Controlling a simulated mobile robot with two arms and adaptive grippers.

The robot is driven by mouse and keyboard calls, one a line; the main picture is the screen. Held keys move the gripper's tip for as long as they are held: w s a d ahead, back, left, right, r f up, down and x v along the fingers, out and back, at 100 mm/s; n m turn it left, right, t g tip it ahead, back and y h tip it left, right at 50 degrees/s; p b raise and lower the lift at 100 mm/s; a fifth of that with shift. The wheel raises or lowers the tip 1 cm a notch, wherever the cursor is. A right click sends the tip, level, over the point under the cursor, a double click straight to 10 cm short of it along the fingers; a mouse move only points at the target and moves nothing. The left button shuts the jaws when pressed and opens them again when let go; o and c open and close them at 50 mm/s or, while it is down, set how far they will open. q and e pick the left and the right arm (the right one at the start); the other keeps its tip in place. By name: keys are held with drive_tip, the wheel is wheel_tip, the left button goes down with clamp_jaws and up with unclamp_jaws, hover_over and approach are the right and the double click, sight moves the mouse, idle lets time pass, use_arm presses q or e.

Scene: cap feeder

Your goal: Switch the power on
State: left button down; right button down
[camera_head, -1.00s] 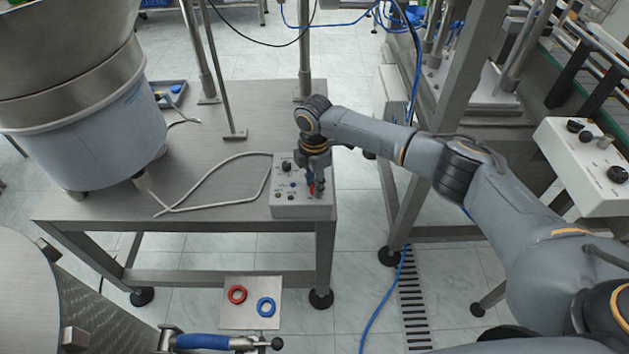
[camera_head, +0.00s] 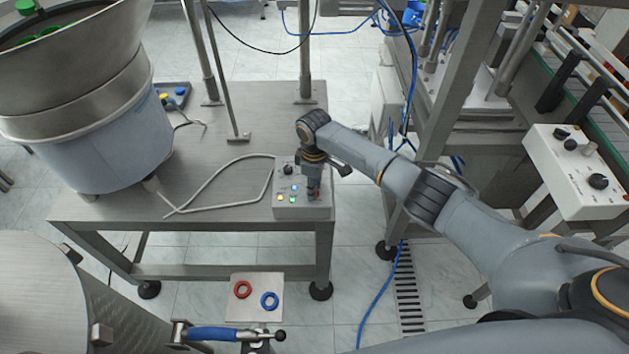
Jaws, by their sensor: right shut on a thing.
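A small light-grey control box (camera_head: 287,209) sits at the right front corner of the metal table, with a black knob (camera_head: 288,170) and several small lights. A yellow light, a green light and a blue light glow on its face. My right gripper (camera_head: 314,193) points down over the right side of the box, its jaws shut on a red part (camera_head: 316,194) there that is mostly hidden by the gripper. I cannot tell exactly what shape this part has. My left gripper is not in view.
A large feeder bowl (camera_head: 75,75) with green caps stands on the table (camera_head: 215,171) at left. A grey cable loops to the box. A red ring (camera_head: 243,290) and a blue ring (camera_head: 270,301) lie on a plate below. Another control panel (camera_head: 575,170) stands at right.

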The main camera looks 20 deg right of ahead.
drive_tip(key=shift+m+p, duration=0.55)
drive_tip(key=shift+m, duration=0.65)
drive_tip(key=c, duration=1)
unclamp_jaws()
drive_tip(key=shift+c, duration=0.2)
wheel_tip(320, 180, up, 12)
